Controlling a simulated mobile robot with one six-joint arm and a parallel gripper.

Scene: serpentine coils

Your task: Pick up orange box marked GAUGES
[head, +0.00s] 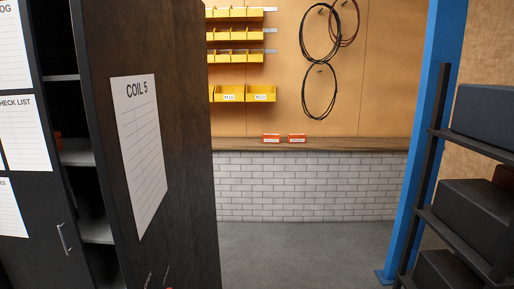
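Two small orange-red boxes stand side by side on a wooden ledge across the room in the head view, a left box (271,138) and a right box (297,138). Each has a pale label on its front, too small to read, so I cannot tell which is marked GAUGES. Another small orange-red item (57,142) shows partly on a shelf inside the dark cabinet at left; its marking is hidden. My gripper is not in view.
A tall dark cabinet (185,120) with a COIL 5 sheet (140,150) stands close at left. A blue post (425,120) and a rack of dark bins (465,215) stand at right. Grey floor (300,250) lies clear between, up to the white brick base (310,185) under the ledge (350,144).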

